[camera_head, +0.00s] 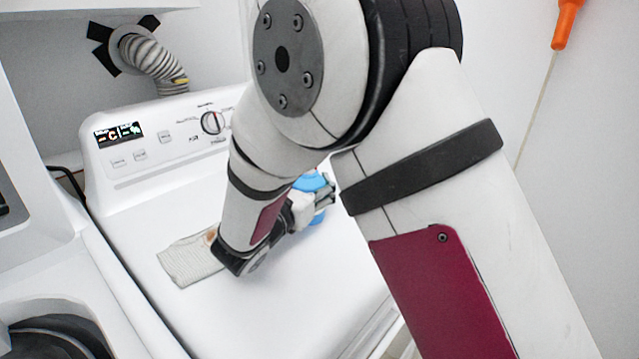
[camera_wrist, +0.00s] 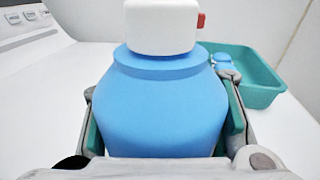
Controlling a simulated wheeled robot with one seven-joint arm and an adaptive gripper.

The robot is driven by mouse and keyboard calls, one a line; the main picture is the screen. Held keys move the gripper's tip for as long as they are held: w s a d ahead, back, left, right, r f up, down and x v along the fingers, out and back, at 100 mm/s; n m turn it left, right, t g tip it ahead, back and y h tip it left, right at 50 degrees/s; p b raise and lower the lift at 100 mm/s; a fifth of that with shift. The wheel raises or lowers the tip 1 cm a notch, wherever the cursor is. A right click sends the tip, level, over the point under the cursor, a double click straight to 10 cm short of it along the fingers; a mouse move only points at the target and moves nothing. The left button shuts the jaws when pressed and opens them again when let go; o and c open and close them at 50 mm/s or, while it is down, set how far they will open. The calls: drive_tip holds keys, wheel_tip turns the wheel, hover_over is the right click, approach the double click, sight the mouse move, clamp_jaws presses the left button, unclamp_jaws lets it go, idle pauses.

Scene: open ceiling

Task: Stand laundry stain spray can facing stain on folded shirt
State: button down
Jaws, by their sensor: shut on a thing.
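The spray can (camera_wrist: 165,105) is a blue bottle with a white cap (camera_wrist: 160,27). A small red part shows on the cap's right side in the wrist view. My gripper (camera_wrist: 162,110) is shut on the can, with one finger on each side of its body. In the head view my arm hides most of the can (camera_head: 312,183), with only some blue showing beside my gripper (camera_head: 316,200). The folded shirt (camera_head: 188,265) is light and ribbed, lying on the white machine top left of my gripper. A brownish stain (camera_head: 211,236) shows at its edge, partly near my arm.
A teal tray (camera_wrist: 262,95) with a small blue item (camera_wrist: 224,62) in it stands behind and right of the can in the wrist view. The machine's control panel (camera_head: 160,135) rises at the back. The machine top in front of the shirt is clear.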

drive_tip(key=c, duration=0.7)
unclamp_jaws()
drive_tip(key=shift+f, duration=0.1)
